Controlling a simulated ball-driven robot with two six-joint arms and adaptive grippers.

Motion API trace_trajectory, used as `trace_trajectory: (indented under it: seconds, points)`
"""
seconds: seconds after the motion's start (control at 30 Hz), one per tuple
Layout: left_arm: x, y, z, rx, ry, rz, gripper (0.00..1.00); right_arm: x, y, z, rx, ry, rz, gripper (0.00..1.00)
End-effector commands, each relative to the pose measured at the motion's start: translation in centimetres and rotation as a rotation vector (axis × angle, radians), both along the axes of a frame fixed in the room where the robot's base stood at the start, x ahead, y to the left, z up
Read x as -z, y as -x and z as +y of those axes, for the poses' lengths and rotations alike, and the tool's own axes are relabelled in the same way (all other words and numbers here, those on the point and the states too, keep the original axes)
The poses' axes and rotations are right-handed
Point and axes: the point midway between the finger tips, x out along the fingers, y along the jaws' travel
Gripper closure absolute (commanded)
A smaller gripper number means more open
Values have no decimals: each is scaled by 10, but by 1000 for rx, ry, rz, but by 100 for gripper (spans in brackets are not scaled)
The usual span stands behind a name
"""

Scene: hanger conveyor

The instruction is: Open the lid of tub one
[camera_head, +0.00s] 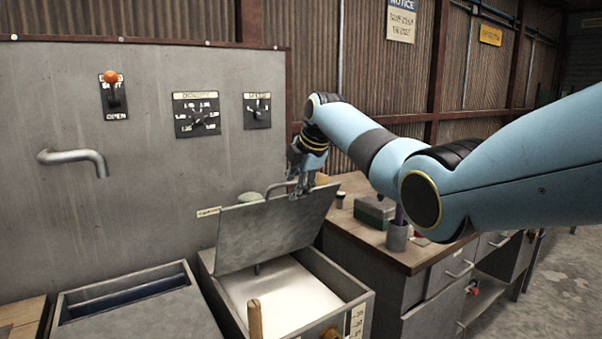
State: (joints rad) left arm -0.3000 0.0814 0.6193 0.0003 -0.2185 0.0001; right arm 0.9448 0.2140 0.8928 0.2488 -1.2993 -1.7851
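A grey metal lid (262,232) stands raised and tilted at the back of the right-hand tub (345,281). The tub's mouth is open and shows a smooth white content (290,297). A curved bar handle (276,189) shows at the lid's upper edge, partly behind it. My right gripper (302,187) is at the lid's upper right edge, beside the handle; its fingertips are small and partly hidden, so its grip is unclear. My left gripper is not in view. I cannot read which tub is marked one.
A second tub (85,295) stands to the left. A grey panel with an orange-knobbed lever (112,88), dials (197,114) and a bent pipe (75,158) rises behind. A wooden-topped bench (425,252) with a grey cup (397,237) and green box (374,212) is right. A wooden stick (255,319) stands in front.

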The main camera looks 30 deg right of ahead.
Motion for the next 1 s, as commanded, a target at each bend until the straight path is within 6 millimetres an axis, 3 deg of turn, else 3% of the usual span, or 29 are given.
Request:
trace_trajectory:
  seconds: [0.53,0.97,1.0]
  points:
    - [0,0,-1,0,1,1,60,-86,53,-5,0,2,-4,66]
    - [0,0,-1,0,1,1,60,-98,61,-5,1,1,-1,66]
    - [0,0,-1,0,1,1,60,-98,61,-5,1,0,-1,70]
